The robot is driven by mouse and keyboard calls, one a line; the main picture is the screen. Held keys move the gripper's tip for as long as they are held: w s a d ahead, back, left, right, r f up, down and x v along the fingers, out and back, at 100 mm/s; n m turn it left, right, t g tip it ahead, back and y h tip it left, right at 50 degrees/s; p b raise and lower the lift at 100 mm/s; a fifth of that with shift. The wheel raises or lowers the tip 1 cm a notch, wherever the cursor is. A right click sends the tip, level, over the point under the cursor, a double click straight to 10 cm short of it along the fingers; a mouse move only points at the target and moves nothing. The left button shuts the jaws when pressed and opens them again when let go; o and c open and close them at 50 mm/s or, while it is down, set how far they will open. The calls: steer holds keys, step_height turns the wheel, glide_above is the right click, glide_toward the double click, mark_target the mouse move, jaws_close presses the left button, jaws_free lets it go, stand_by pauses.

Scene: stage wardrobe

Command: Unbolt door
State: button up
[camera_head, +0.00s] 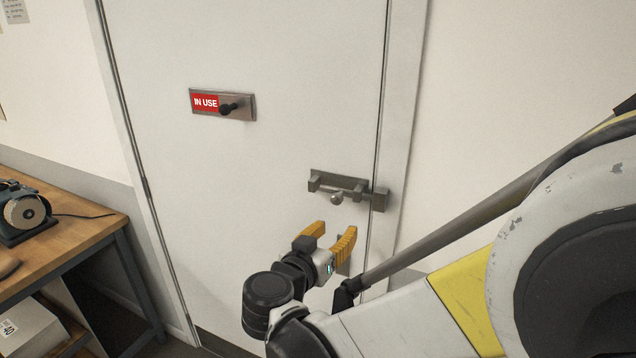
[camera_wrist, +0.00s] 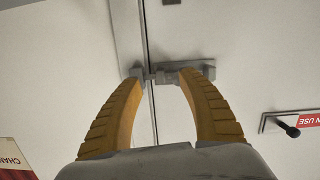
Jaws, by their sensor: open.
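A white door (camera_head: 260,50) fills the middle of the head view and looks closed. A grey metal slide bolt (camera_head: 350,183) with a round knob (camera_head: 336,198) is mounted near its right edge. The bar reaches across to a keeper (camera_head: 380,199) on the frame and appears to sit in it. My gripper (camera_head: 332,232), with yellow fingers, is open and empty, in front of and just below the bolt. In the wrist view, turned over, the bolt (camera_wrist: 166,77) shows beyond and between the fingertips (camera_wrist: 160,82); the knob cannot be made out there.
A red "IN USE" indicator plate (camera_head: 205,102) with a dark knob (camera_head: 229,108) is on the door, upper left of the bolt. A wooden workbench (camera_head: 85,226) with a grinder-like machine (camera_head: 25,212) stands at the left. The door front around my gripper is clear.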

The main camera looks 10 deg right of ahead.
mark_target(335, 200)
steer(key=w+d, duration=0.1)
steer(key=w, duration=0.2)
steer(key=w+d+r+t, duration=0.1)
steer(key=w, duration=0.2)
steer(key=w+d+r+m+t, duration=0.1)
steer(key=w, duration=0.3)
steer(key=shift+h+b, duration=0.35)
steer(key=shift+h, duration=0.05)
jaws_close()
